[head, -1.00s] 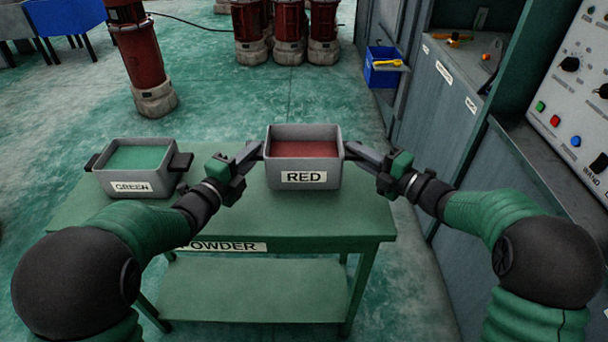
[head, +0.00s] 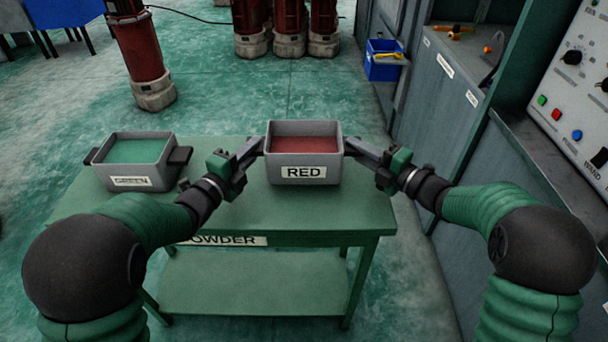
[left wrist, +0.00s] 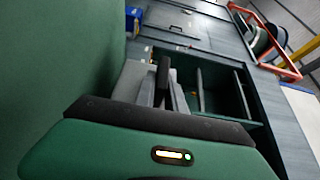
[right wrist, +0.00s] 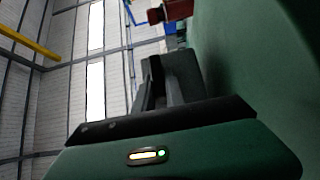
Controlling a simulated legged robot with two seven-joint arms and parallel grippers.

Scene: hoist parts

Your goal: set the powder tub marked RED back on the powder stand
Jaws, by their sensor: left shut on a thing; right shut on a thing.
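The grey tub marked RED (head: 304,173) holds red powder and is upright over the right part of the green powder stand (head: 262,215). I cannot tell whether its base touches the top. My left gripper (head: 258,147) is shut on the tub's left handle. My right gripper (head: 350,147) is shut on its right handle. In the left wrist view the grey tub side (left wrist: 130,82) shows beyond the fingers. In the right wrist view the tub (right wrist: 186,72) shows beyond the fingers too. The handles are mostly hidden by the fingers.
A grey cabinet (head: 445,120) and a control panel (head: 575,95) line the right side. A blue bin (head: 383,66) and red columns (head: 140,55) stand behind.

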